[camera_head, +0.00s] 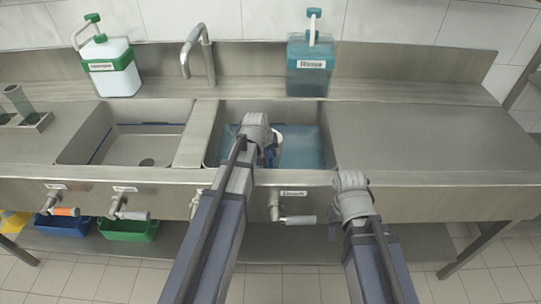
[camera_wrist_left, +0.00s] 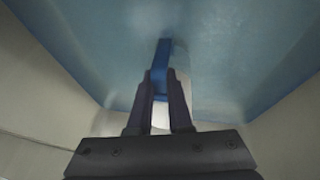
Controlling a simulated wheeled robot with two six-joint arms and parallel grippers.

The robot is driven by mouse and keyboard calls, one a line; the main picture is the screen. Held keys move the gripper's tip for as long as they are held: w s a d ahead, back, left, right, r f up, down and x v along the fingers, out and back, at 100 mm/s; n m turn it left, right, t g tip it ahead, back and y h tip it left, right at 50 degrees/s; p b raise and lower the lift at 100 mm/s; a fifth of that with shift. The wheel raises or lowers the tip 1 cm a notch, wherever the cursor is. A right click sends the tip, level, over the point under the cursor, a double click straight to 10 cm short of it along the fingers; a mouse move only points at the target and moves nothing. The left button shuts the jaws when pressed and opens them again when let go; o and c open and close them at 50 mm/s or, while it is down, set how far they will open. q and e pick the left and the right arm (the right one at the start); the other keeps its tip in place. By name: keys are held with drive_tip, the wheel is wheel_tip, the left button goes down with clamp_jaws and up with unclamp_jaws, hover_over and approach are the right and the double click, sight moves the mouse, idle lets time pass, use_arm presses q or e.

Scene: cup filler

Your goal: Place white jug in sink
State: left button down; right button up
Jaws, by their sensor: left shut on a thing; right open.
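The white jug (camera_head: 279,139) is mostly hidden behind my left arm in the head view, inside the right sink basin (camera_head: 213,142), which holds blue liquid. My left gripper (camera_head: 268,153) is down in that basin. In the left wrist view the left gripper (camera_wrist_left: 164,88) is shut on the jug's blue handle (camera_wrist_left: 163,58), and a pale part of the jug (camera_wrist_left: 182,62) shows behind it. Whether the jug touches the basin floor cannot be told. My right gripper (camera_head: 334,228) is open and empty in front of the sink's front edge.
The left basin (camera_head: 148,142) is empty. A white and green bottle (camera_head: 110,70) and a teal rinse container (camera_head: 310,68) stand on the back ledge, with a faucet (camera_head: 198,52) between them. The right counter (camera_head: 430,138) is clear. Taps (camera_head: 290,218) stick out in front.

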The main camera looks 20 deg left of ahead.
use_arm(q)
drive_tip(key=shift+f, duration=0.2)
drive_tip(key=c, duration=0.8)
unclamp_jaws()
drive_tip(key=shift+r, duration=0.1)
drive_tip(key=shift+c, duration=0.2)
drive_tip(key=p+v, duration=1.1)
drive_tip(key=v, duration=0.1)
drive_tip(key=shift+r, duration=0.2)
